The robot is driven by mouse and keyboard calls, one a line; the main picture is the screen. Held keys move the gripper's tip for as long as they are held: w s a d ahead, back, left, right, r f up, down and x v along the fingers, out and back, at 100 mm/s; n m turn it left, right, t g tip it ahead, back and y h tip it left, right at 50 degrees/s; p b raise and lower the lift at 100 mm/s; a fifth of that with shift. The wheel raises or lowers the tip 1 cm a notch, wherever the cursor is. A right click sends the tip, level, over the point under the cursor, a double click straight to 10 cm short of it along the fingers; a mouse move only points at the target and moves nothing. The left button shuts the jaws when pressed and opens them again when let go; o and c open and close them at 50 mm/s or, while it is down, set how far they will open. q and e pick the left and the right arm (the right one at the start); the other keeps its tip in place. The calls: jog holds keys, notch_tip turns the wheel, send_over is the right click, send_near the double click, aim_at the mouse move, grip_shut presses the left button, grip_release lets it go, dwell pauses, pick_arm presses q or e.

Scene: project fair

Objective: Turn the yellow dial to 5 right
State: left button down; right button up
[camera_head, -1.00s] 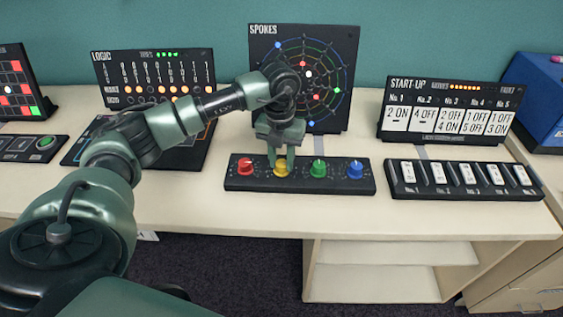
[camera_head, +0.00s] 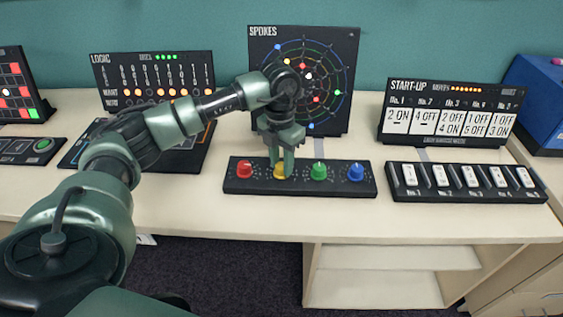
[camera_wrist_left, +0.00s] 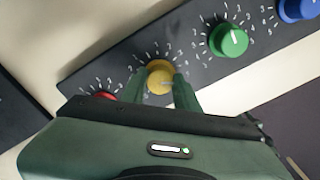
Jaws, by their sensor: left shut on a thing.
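The yellow dial (camera_head: 279,174) is second from the left in a row of coloured dials on a black panel (camera_head: 238,187). My left gripper (camera_head: 282,168) reaches down from above and is shut on the yellow dial, hiding part of it. In the left wrist view, the yellow dial (camera_wrist_left: 159,74) sits between the two green fingers (camera_wrist_left: 159,82), with printed numbers around it. A pale mark shows on its top, but I cannot read which number it points to. My right gripper is not in view.
The red dial (camera_head: 244,169) and green dial (camera_head: 319,171) stand close on either side, with the blue dial (camera_head: 356,172) further right. The SPOKES board (camera_head: 340,50) stands behind. A switch panel (camera_head: 465,190) is to the right. Bare table lies in front.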

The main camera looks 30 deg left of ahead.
aim_at(281, 165)
pick_arm(q)
jog(key=shift+r, duration=0.1)
jog(key=c, duration=1.1)
grip_release()
jog(key=shift+o, duration=0.2)
jog(key=shift+r, duration=0.1)
notch_tip(281, 165, up, 8)
jog(key=shift+a+f+b, duration=0.15)
jog(key=shift+f+b, duration=0.05)
jog(key=shift+b, duration=0.1)
